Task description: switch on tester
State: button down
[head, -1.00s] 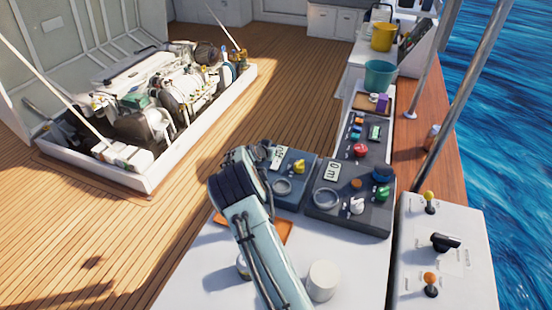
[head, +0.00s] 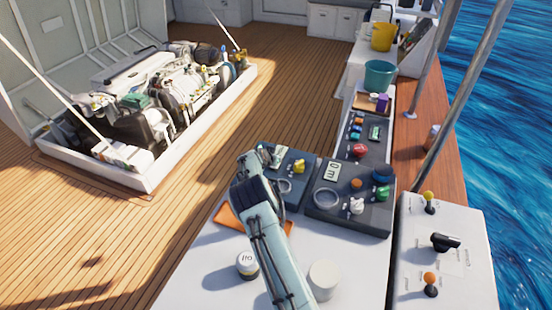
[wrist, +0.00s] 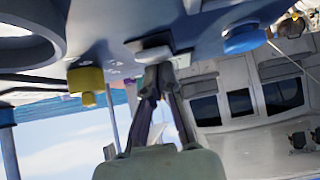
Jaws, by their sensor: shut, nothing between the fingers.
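A blue box with a display, a yellow knob and a ring, likely the tester (head: 311,172), lies behind my arm in the head view. In the wrist view its blue face (wrist: 100,25) fills the top, with a yellow knob (wrist: 87,83) at left and a blue knob (wrist: 245,38) at right. My gripper (wrist: 160,72) is shut and empty, its fingertips close to a small pale switch-like part (wrist: 152,50) on that face. I cannot tell whether they touch. In the head view my arm hides the fingertips and part of the box.
A dark grey control box (head: 345,215) with knobs and a display stands right of the blue box. An oil-labelled can (head: 247,263) and a white cylinder (head: 323,279) stand in front. A white lever panel (head: 455,275) is at right.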

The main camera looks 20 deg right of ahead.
jog(key=shift+s+a, duration=0.1)
jog(key=shift+a, duration=0.05)
jog(key=shift+s+a+f, duration=0.1)
jog(key=shift+s+a, duration=0.45)
dwell(0.3)
jog(key=shift+a+r, duration=0.1)
jog(key=shift+r, duration=0.35)
notch_tip(320, 180, up, 3)
jog(key=shift+s+a+r, duration=0.1)
jog(key=shift+s+r, duration=0.05)
jog(key=v, duration=1)
jog(key=shift+s+a+f, duration=0.15)
jog(key=shift+s+f, duration=0.1)
jog(key=shift+f, duration=0.1)
